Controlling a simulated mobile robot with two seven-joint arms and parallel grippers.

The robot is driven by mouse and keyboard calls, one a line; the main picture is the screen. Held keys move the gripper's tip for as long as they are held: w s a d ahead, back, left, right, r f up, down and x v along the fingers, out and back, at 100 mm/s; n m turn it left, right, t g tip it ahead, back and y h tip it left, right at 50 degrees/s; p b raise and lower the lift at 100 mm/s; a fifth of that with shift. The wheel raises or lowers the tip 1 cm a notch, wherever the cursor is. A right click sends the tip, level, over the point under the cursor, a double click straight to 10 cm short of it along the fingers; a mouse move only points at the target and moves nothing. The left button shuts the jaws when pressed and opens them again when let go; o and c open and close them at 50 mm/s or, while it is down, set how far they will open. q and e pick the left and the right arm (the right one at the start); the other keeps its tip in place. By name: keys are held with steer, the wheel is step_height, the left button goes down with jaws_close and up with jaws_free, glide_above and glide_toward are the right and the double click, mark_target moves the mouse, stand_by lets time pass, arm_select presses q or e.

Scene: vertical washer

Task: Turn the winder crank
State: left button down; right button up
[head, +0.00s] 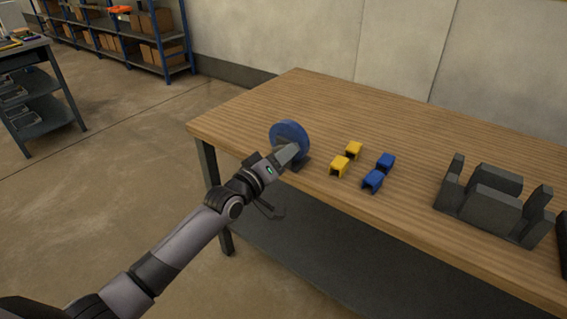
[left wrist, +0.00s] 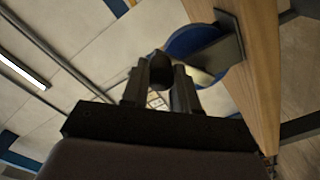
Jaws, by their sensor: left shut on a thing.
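The winder is a blue disc (head: 289,135) on a dark stand near the front left part of the table. In the left wrist view the blue disc (left wrist: 190,42) shows just past the fingertips, beside its dark bracket (left wrist: 222,50). My left gripper (head: 282,158) is at the disc's front face. In the left wrist view the left gripper (left wrist: 161,85) is shut on a dark rounded knob (left wrist: 160,66), which looks like the crank's handle. The gripper hides much of the crank in the head view. My right gripper is not in view.
The wooden table (head: 330,105) has two yellow blocks (head: 340,165) and two blue blocks (head: 373,180) right of the winder. A dark grey fixture (head: 492,205) stands farther right. The table's back left is clear. Shelves (head: 120,35) stand far behind.

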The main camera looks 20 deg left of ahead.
arm_select(q)
steer(key=w+a+r+n, duration=0.2)
steer(key=a+n, duration=0.4)
steer(key=n, duration=0.6)
steer(key=shift+r+b, duration=0.45)
steer(key=shift+r, duration=0.05)
steer(key=shift+w+a, duration=0.1)
steer(key=c, duration=0.9)
jaws_free()
steer(key=shift+o, duration=0.2)
steer(key=v, duration=0.7)
steer(key=shift+p, duration=0.45)
